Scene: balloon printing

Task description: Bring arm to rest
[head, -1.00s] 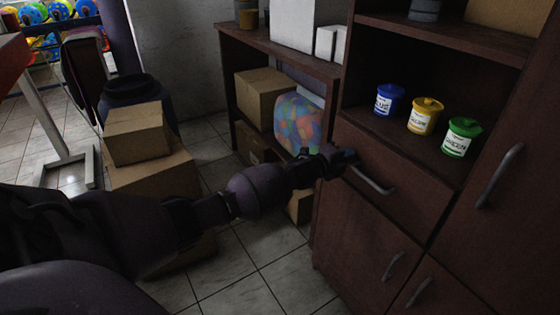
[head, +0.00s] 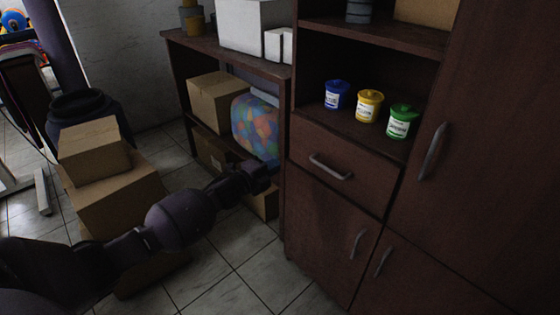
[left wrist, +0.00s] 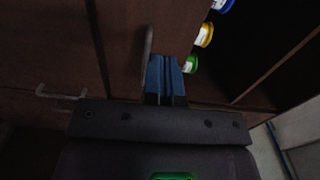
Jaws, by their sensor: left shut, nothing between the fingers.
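My left gripper (head: 259,176) reaches in from the left in the head view, in front of the low shelf and left of the closed drawer. In the left wrist view my left gripper (left wrist: 165,76) shows its blue fingers together, with nothing between them. It looks apart from the cabinet front. My right gripper is not in view.
A blue tub (head: 337,95), a yellow tub (head: 369,106) and a green tub (head: 401,122) stand on the cabinet shelf. The drawer handle (head: 330,167) is nearby. Cardboard boxes (head: 115,195) are stacked at left. Floor tiles (head: 235,285) are clear in front.

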